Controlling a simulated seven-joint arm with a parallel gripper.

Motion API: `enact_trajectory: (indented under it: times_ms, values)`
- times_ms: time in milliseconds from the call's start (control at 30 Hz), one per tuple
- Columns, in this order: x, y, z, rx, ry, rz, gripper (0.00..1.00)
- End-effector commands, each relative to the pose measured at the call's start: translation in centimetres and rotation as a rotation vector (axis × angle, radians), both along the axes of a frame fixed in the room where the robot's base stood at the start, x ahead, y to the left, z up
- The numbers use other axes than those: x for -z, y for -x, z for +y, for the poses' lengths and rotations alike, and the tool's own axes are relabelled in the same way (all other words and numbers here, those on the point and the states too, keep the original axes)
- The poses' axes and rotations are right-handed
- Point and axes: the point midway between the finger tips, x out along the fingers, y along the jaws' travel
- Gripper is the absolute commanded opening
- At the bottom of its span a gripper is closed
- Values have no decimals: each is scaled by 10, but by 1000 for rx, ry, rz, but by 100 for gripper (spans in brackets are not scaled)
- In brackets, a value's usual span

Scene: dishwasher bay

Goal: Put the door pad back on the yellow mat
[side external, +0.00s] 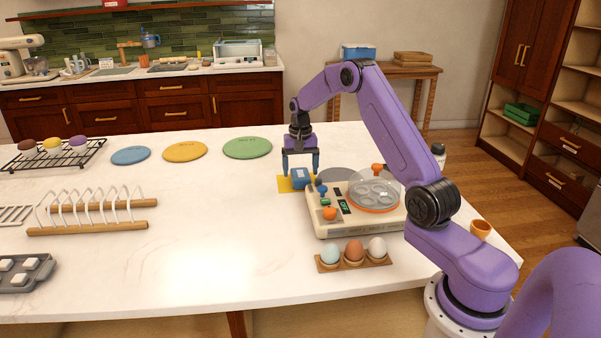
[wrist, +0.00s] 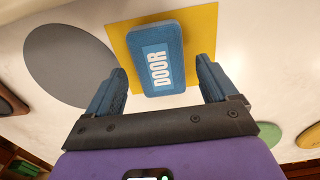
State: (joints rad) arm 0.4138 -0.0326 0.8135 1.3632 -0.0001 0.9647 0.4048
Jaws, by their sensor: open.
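The door pad (wrist: 157,62) is a blue block with a white "DOOR" label. In the wrist view it lies over the yellow mat (wrist: 205,28), somewhat off the mat's middle. In the side view the blue pad (side external: 301,179) shows at the right part of the yellow mat (side external: 284,185). My gripper (side external: 301,172) is open above it, with its fingers apart. In the wrist view the open fingers (wrist: 160,82) are on either side of the pad's near end, with gaps. I cannot tell whether the pad rests fully flat on the mat.
A cream egg cooker (side external: 345,208) with a clear lid stands close right of the mat. A grey disc (wrist: 70,64) lies beside the mat. An egg holder (side external: 353,261) is in front. A green disc (side external: 247,148) lies behind left.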

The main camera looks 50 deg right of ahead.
Motion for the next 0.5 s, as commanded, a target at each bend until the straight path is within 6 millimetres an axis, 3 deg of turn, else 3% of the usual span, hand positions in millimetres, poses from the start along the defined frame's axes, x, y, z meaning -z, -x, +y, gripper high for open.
enact_trajectory:
  times_ms: [300, 500]
  values:
    - [-64, -1, 0, -1, 2, -5, 86]
    - [-93, 0, 0, 0, 1, -2, 86]
